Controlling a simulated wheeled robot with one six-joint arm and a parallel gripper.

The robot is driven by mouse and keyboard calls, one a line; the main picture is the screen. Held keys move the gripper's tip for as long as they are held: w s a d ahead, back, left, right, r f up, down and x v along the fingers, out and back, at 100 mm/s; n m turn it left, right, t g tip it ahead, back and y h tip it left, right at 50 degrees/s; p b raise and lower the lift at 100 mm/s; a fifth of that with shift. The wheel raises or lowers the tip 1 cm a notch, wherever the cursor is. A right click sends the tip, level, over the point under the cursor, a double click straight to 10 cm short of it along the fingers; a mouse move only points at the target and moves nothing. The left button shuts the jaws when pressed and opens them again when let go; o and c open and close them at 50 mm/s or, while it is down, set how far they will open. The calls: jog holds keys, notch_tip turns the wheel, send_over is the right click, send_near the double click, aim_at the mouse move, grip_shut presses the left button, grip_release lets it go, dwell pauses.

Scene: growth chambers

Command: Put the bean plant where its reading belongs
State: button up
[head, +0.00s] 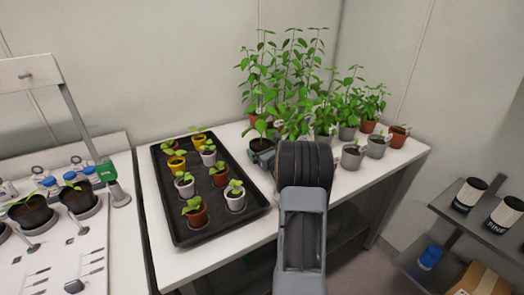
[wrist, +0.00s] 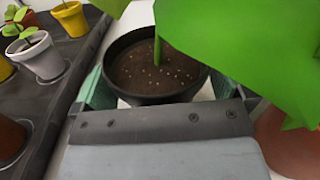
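A plant in a dark pot (wrist: 150,72) stands at the left front of the plant group on the white bench; its green stem and large leaves (wrist: 225,40) rise close to the wrist camera. The pot also shows in the head view (head: 261,144), partly covered by my arm. I cannot tell from its look alone whether it is the bean plant. My gripper (wrist: 160,88) has one finger on each side of this pot, very near its wall. Whether the fingers press on it is unclear. No reading is legible.
A black tray (head: 244,219) of several small seedling pots lies left of the gripper. Several taller potted plants (head: 290,75) crowd behind and right. A left bench carries a stand with a green-faced device (head: 106,171) and dark pots (head: 30,211). A grey shelf (head: 455,215) stands at right.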

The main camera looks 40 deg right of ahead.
jog(key=shift+r, duration=0.1)
jog(key=shift+s+r, duration=0.1)
jog(key=shift+s, duration=0.1)
jog(key=shift+s+a, duration=0.15)
jog(key=shift+s, duration=1.05)
jog(key=shift+s+a, duration=0.2)
jog(key=shift+s, duration=0.95)
jog(key=shift+s+a, duration=0.15)
jog(key=shift+s, duration=1.05)
